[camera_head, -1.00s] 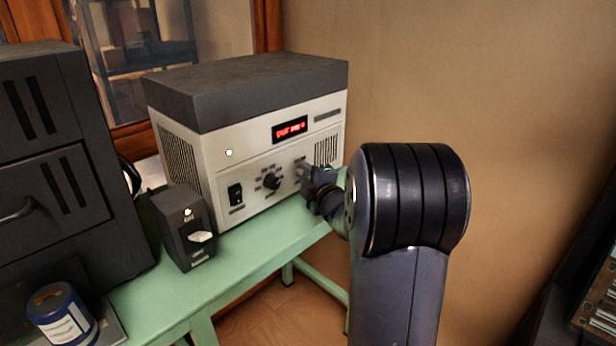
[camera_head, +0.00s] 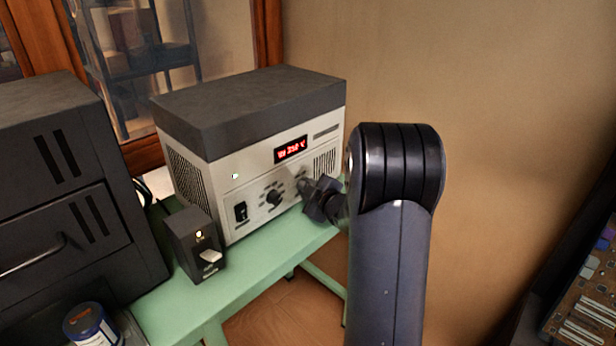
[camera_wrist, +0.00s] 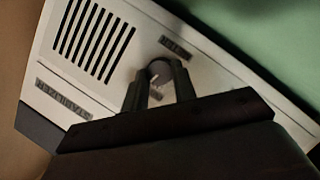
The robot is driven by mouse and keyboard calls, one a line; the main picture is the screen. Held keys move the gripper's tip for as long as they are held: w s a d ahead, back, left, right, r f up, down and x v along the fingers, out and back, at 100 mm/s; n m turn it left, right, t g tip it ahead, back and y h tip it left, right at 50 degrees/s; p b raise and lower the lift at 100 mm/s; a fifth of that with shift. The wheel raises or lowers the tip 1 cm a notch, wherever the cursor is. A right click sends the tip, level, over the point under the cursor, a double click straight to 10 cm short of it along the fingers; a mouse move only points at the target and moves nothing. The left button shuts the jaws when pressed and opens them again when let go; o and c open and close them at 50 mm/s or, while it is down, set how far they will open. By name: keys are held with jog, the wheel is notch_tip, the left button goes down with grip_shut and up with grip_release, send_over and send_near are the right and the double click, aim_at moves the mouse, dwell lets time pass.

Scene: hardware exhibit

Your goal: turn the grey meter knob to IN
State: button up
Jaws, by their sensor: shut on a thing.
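The grey meter knob (camera_wrist: 159,70) shows in the wrist view as a round knob on a pale panel, with a small label (camera_wrist: 176,48) beside it and another between my fingers; I cannot read them. My gripper (camera_wrist: 157,82) is shut on the knob, one finger on each side. In the head view, my gripper (camera_head: 314,196) is at the right of the meter's front (camera_head: 290,172) and mostly hides the knob. The red display (camera_head: 291,149) is lit; its blurred text seems to start with "IN".
A black knob (camera_head: 274,198) and a black switch (camera_head: 241,212) are left of my gripper. A small dark box (camera_head: 194,244) with a lit lamp stands on the green table (camera_head: 250,262). A dark cabinet (camera_head: 60,200) is at left, a bare wall right.

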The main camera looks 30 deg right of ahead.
jog(key=shift+r+m+p, duration=0.1)
jog(key=shift+m+p, duration=0.4)
jog(key=shift+p, duration=0.7)
jog(key=o, duration=1)
jog(key=v, duration=1)
jog(key=shift+s+d+r, duration=0.25)
jog(key=shift+s, duration=0.05)
